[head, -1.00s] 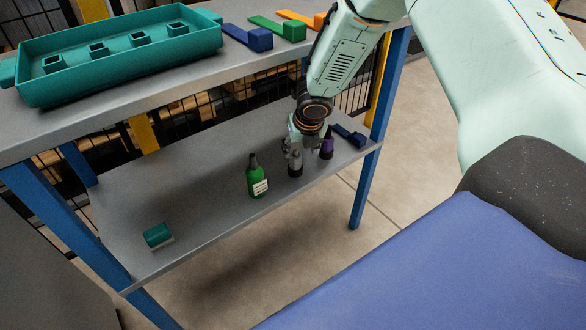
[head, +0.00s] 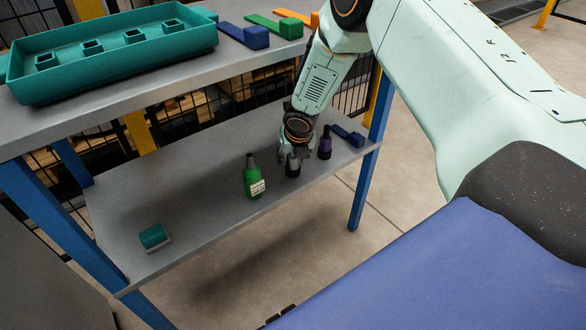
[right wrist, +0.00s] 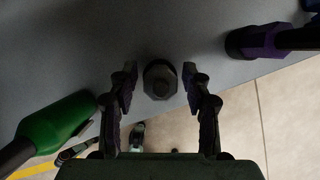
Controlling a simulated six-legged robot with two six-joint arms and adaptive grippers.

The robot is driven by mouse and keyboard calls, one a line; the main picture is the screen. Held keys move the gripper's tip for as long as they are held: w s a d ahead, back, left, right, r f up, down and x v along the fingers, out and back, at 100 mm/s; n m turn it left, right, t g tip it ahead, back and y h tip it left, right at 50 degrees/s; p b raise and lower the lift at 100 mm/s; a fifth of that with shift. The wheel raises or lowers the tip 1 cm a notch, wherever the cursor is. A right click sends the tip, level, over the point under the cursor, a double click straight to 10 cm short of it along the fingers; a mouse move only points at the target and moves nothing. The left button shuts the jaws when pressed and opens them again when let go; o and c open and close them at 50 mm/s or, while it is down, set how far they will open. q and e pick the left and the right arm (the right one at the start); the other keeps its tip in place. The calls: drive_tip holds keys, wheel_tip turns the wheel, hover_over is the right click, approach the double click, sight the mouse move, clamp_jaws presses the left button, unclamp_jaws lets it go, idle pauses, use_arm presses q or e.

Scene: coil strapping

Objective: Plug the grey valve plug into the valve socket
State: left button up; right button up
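The grey valve plug (head: 293,172), with a dark lower part, stands upright on the lower shelf in the head view. My right gripper (head: 290,156) is over it and hides its upper part. In the right wrist view the plug (right wrist: 160,80) is seen from above as a dark, faceted round shape. It lies between the fingertips of my right gripper (right wrist: 160,74), which are open with a gap on each side. I cannot make out which thing is the valve socket. My left gripper is not in view.
On the lower shelf (head: 200,215), a green bottle-like piece (head: 252,180) stands left of the plug and a purple one (head: 324,146) right. A blue piece (head: 347,135) and a teal block (head: 153,237) lie farther out. A teal tray (head: 60,91) sits on the upper shelf.

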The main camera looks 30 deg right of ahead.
clamp_jaws()
drive_tip(key=shift+r, duration=0.1)
idle(0.3)
